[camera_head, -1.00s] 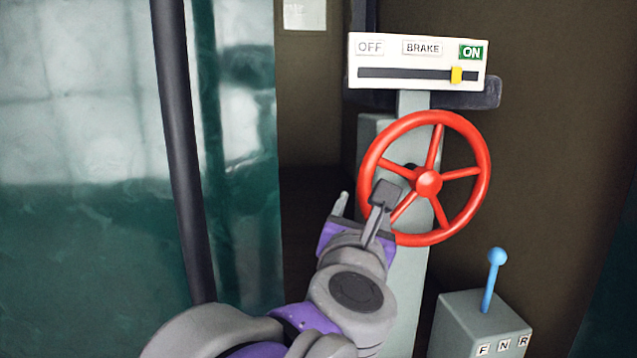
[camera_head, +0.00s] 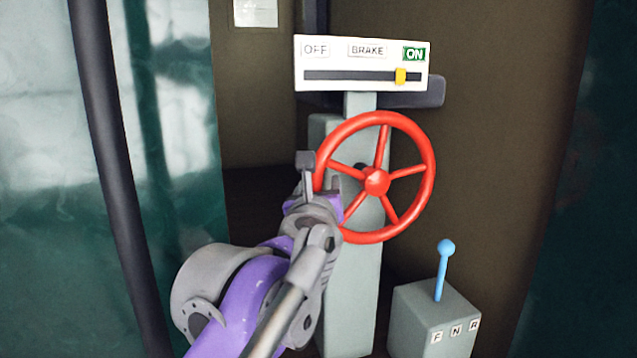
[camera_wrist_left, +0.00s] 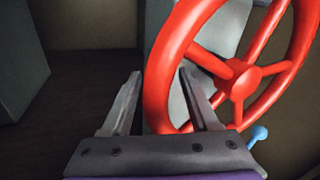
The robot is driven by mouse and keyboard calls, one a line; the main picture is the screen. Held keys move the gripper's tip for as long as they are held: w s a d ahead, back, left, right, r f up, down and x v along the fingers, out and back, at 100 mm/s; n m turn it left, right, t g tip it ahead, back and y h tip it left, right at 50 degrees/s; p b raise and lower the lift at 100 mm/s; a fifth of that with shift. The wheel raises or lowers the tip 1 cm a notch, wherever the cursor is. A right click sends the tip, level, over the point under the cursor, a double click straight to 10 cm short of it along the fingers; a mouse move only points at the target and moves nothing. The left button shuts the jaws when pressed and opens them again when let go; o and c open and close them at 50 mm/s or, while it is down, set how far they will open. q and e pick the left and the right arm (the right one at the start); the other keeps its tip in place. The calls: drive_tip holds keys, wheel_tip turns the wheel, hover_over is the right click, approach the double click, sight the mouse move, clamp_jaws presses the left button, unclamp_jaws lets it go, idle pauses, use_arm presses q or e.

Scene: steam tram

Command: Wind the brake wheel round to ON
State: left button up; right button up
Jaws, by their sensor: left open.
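The red brake wheel (camera_head: 425,150) has spokes and a round hub and stands on a grey post (camera_head: 352,290). Above it, a white BRAKE board (camera_head: 335,84) reads OFF at left and ON at right. Its yellow marker (camera_head: 401,75) sits near the right end of the slot, just left of below the green ON label (camera_head: 414,54). My left gripper (camera_head: 318,172) is open at the wheel's left rim. In the left wrist view, the wheel's rim (camera_wrist_left: 158,85) passes between the two fingers of the gripper (camera_wrist_left: 160,76); contact cannot be told. My right gripper is not in view.
A grey box marked F N R (camera_head: 432,312) with a blue knobbed lever (camera_head: 443,265) stands low at the right of the post. A dark vertical pole (camera_head: 108,150) and a glossy green panel (camera_head: 185,210) are at the left. A brown wall (camera_head: 510,150) is behind.

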use_arm(q)
drive_tip(key=shift+w, duration=0.35)
clamp_jaws()
idle(1.2)
